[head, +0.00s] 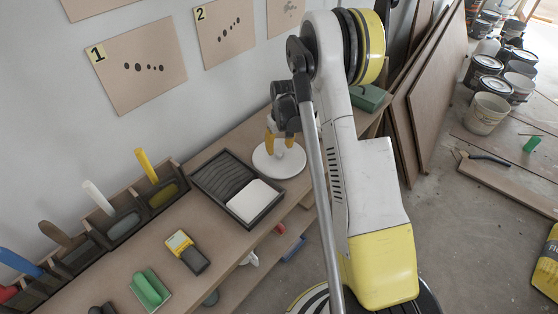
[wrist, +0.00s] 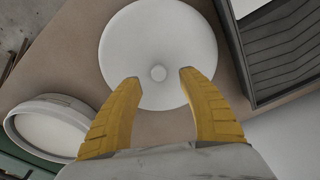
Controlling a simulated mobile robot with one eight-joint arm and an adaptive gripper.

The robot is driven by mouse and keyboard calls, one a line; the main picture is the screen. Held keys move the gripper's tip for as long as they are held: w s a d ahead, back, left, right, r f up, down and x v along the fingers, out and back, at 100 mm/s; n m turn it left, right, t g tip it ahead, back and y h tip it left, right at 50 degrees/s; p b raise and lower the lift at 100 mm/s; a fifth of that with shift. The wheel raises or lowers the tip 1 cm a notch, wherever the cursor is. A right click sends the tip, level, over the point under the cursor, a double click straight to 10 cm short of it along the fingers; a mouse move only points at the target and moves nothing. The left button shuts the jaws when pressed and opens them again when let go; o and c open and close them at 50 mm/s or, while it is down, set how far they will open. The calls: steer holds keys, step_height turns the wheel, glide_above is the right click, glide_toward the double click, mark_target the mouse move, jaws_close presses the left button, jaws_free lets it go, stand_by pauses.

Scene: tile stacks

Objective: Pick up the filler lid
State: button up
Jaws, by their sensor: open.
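The filler lid is a white round disc (head: 290,166) with a small knob in its middle, lying flat on the wooden bench. In the wrist view the lid (wrist: 150,30) fills the upper middle, and its knob lies between my fingertips. My gripper (head: 279,146) points down over the lid with its yellow fingers apart. In the wrist view the gripper (wrist: 159,75) is open, with one fingertip on each side of the knob and nothing held. I cannot tell exactly how high the fingertips are above the lid.
A dark ribbed tray (head: 209,184) with a white block stands beside the lid. A round white-rimmed container (wrist: 22,125) is on the other side. A green box (head: 371,97) sits at the bench's far end. A yellow-grey tool (head: 187,250) and green float (head: 150,290) lie nearer.

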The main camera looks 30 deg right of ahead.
mark_target(279, 152)
step_height(279, 152, down, 4)
steer(key=shift+w+d+f+b, duration=0.1)
steer(key=shift+w+f+b, duration=0.1)
steer(key=shift+b, duration=0.75)
steer(key=shift+r, duration=0.1)
steer(key=shift+c, duration=0.4)
jaws_close()
steer(key=shift+r, duration=0.1)
